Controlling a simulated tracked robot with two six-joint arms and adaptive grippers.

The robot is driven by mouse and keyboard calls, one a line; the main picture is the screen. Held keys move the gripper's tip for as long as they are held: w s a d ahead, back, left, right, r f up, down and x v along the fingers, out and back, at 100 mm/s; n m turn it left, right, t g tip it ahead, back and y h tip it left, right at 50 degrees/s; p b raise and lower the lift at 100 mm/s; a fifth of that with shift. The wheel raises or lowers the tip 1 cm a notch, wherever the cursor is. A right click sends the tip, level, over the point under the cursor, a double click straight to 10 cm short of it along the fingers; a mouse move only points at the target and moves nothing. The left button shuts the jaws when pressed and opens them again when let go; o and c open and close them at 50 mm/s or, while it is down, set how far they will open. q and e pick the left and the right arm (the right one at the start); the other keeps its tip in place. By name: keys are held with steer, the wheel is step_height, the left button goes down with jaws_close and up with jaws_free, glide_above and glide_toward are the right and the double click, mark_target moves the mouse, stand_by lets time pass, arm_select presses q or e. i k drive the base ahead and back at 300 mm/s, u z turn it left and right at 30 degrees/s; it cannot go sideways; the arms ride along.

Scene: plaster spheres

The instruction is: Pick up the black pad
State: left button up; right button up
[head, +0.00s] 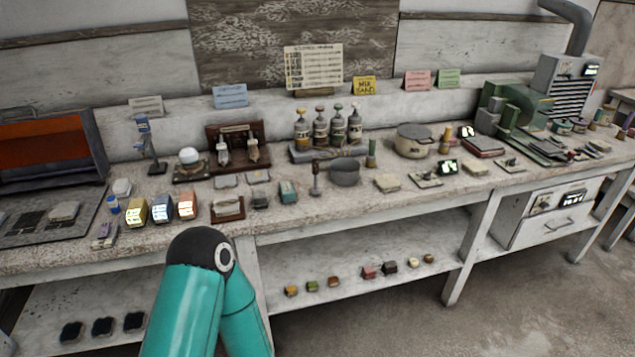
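Three black pads lie in a row on the lower shelf at the far left: the left one (72,331), the middle one (102,327) and the right one (134,321). They look flat, dark and soft-edged, with pale edges beneath. I cannot tell which one the task means. A teal arm link of mine with a black joint rises at the bottom centre, in front of the bench and to the right of the pads. Neither of my grippers shows in the head view.
The long bench (390,206) above the pads is crowded with bottles, bowls, cards and small devices. Its lower shelf (330,259) holds several small coloured blocks right of my arm. White bench legs (470,250) stand at the front. The floor (540,300) at right is clear.

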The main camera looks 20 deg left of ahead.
mark_target(259, 201)
steer(key=u, duration=0.15)
steer(key=i, duration=1.3)
steer(key=u, duration=0.65)
